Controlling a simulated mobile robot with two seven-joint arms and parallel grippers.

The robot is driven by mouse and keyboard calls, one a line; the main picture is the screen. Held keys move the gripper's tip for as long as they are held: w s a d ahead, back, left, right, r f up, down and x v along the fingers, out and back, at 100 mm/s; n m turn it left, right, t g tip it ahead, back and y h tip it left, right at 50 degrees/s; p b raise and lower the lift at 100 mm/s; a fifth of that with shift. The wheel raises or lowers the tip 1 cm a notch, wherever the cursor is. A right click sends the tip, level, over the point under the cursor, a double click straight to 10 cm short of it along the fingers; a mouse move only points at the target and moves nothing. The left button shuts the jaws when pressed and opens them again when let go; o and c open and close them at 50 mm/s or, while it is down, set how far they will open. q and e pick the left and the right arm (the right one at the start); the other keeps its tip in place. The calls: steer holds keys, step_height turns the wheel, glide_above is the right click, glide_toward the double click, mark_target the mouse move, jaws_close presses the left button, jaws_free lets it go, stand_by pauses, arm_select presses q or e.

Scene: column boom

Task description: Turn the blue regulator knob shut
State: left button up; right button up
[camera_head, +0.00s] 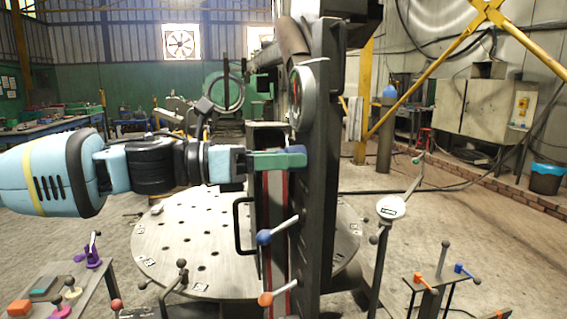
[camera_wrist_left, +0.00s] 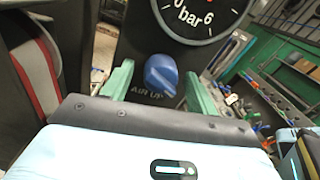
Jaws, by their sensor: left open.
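The blue regulator knob (camera_wrist_left: 161,75) sits on a dark panel under a pressure gauge (camera_wrist_left: 205,14), with the words "AIR UP" beneath it. In the wrist view my left gripper (camera_wrist_left: 158,82) has its green fingers apart, one on each side of the knob. Gaps show between the fingers and the knob, so they do not appear to clamp it. In the head view my left gripper (camera_head: 284,158) reaches from the left to the dark column, just below the gauge (camera_head: 301,96), and the knob is hidden there. My right gripper is not in view.
Below my left gripper, a blue-ended lever (camera_head: 264,237) and an orange-ended lever (camera_head: 265,299) stick out from the column. A black handle (camera_head: 238,225) is beside them. A round perforated table (camera_head: 190,235) stands behind. Small benches with levers flank the front.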

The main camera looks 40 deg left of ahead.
arm_select(q)
steer(key=shift+c, duration=0.3)
steer(key=c, duration=0.9)
